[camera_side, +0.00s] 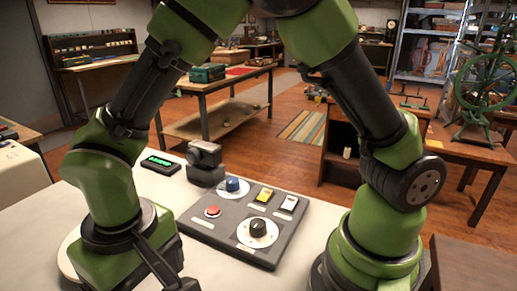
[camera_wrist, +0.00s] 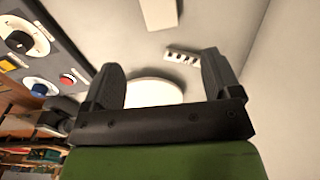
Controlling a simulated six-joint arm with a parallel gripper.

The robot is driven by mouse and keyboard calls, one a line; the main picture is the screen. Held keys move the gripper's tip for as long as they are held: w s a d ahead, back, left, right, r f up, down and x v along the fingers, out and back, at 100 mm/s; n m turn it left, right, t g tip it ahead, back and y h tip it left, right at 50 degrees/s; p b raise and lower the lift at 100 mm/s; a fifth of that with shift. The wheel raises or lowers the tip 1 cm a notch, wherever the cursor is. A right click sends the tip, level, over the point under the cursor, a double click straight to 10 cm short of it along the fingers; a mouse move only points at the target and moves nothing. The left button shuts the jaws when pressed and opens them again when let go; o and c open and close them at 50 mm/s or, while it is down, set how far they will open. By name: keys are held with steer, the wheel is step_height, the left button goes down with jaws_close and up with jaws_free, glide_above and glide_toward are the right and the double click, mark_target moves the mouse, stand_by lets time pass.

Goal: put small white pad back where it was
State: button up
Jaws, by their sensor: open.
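My gripper (camera_side: 176,272) is low at the left front of the pale table in the side view. In the wrist view its two dark fingers (camera_wrist: 161,65) are wide apart with nothing held between them. A round white pad (camera_wrist: 153,91) lies on the table beyond the gripper, partly hidden by the gripper's body. A pale edge of a round white thing (camera_side: 68,262) shows behind my gripper in the side view. A pale rectangular block (camera_wrist: 159,12) is at the top of the wrist view. I cannot tell for certain which is the small white pad.
A grey control panel (camera_side: 205,238) carries a red button (camera_side: 212,211), blue knob (camera_side: 233,185), black dial (camera_side: 258,228), and yellow and white switches. A green-lit display (camera_side: 160,163) and dark device (camera_side: 205,160) stand behind it. A black-and-white strip (camera_wrist: 182,56) lies near the fingers.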

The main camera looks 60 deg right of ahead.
steer(key=s+d+r+m+t+y, duration=0.2)
steer(key=s+d+r+m+t, duration=0.15)
steer(key=d+r, duration=1.2)
steer(key=s+d+r+t, duration=0.1)
steer(key=s+d+t, duration=0.2)
steer(key=s, duration=0.3)
steer(key=shift+s+r, duration=0.15)
steer(key=shift+r, duration=0.1)
